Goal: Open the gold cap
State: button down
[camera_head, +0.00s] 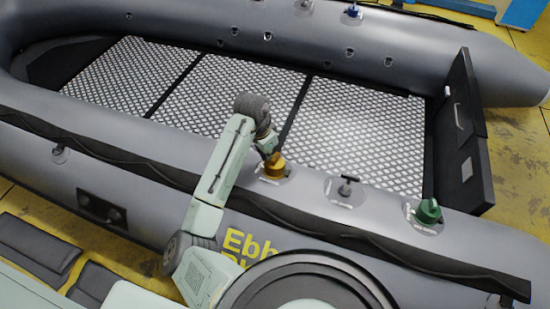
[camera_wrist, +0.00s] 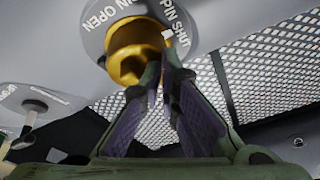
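The gold cap (camera_head: 274,164) sits on the boat's near grey tube. In the wrist view the gold cap (camera_wrist: 127,55) shows at the upper left, on a round grey plate lettered OPEN and PIN SHUT. My gripper (camera_head: 267,148) hangs at the cap in the head view. In the wrist view my gripper (camera_wrist: 163,80) has its fingertips in front of the cap's lower right edge. A narrow gap shows between the fingers, with their purple inner pads visible and nothing clearly between them. The fingertips hide part of the cap. I cannot tell whether they touch it.
The mesh floor (camera_head: 350,125) of the boat is clear. A black transom board (camera_head: 463,135) closes its right end.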

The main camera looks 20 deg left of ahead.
aim_at(283, 163)
jog(key=shift+w+d+r+p, duration=0.15)
jog(key=shift+d+p, duration=0.25)
jog(key=shift+d, duration=0.55)
jog(key=shift+d+r+p, duration=0.1)
jog(key=shift+d+p, duration=0.3)
jog(key=shift+d, duration=0.6)
jog(key=shift+d+r, duration=0.1)
jog(key=shift+d+r+p, duration=0.3)
jog(key=shift+d+p, duration=0.15)
jog(key=shift+d, duration=0.05)
jog(key=shift+a, duration=0.1)
jog(key=w+a+r+p, duration=0.1)
jog(key=a+r+p, duration=0.2)
jog(key=a+r, duration=0.2)
jog(key=shift+w+a, duration=0.2)
jog(key=shift+a, duration=0.6)
